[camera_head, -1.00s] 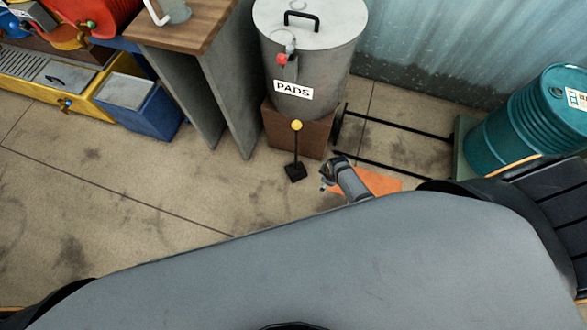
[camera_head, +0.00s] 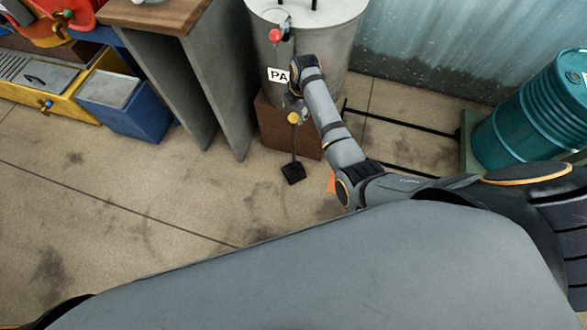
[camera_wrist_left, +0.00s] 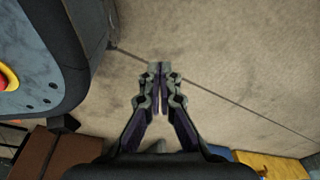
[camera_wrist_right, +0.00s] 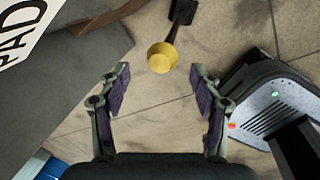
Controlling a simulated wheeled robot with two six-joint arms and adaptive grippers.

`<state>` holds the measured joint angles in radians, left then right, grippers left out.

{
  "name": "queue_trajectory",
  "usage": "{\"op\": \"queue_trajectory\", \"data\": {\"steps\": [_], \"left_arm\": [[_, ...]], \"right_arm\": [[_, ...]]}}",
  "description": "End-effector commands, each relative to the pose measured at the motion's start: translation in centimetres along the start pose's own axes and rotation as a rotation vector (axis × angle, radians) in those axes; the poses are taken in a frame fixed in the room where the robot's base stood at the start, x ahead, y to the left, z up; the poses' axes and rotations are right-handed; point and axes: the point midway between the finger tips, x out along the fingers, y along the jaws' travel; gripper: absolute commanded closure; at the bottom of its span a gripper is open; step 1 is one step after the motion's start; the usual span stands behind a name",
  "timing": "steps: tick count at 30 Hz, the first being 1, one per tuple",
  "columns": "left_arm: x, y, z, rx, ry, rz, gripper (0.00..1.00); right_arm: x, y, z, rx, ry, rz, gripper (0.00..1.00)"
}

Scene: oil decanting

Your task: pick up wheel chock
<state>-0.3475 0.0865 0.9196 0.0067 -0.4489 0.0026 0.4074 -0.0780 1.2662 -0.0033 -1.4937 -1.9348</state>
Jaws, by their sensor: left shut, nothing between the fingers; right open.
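The wheel chock appears to be the small black block (camera_head: 293,174) on the floor with a thin upright rod and a yellow knob (camera_head: 293,118) on top. In the right wrist view the knob (camera_wrist_right: 161,58) shows close up, with part of the black block (camera_wrist_right: 182,12) at the top edge. My right gripper (camera_head: 296,104) is near the knob in the head view. In the right wrist view its fingers (camera_wrist_right: 160,80) are open, empty, on either side of the knob's line. My left gripper (camera_wrist_left: 159,68) is shut and empty above bare floor; the head view does not show it.
A grey drum marked PADS (camera_head: 330,40) stands on a brown block (camera_head: 285,128) just behind the chock. A black rail frame (camera_head: 405,127) and a teal drum (camera_head: 530,110) are to the right. An orange patch (camera_head: 332,183) is mostly hidden by my right arm. Floor at left is clear.

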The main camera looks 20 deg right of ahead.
Motion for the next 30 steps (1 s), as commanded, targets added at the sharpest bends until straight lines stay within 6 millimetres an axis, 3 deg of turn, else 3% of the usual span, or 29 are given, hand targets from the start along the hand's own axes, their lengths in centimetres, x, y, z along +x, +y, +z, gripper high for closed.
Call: {"op": "queue_trajectory", "data": {"steps": [4,12,20,30], "left_arm": [[0.1,0.0,-0.3,0.0,0.002,0.0,1.0],[0.1,0.1,-3.1,0.0,0.014,0.0,1.0],[-0.2,0.1,-3.4,0.0,0.013,0.001,1.0],[-0.2,0.1,-3.4,0.0,0.013,0.0,1.0]], "right_arm": [[0.7,-0.1,0.1,0.001,0.0,-0.002,0.35],[5.0,-0.3,0.3,0.001,0.0,-0.001,0.35],[5.2,-0.3,0.3,0.001,0.0,0.0,0.35],[5.2,-0.3,0.2,0.001,0.0,0.0,0.8]]}}
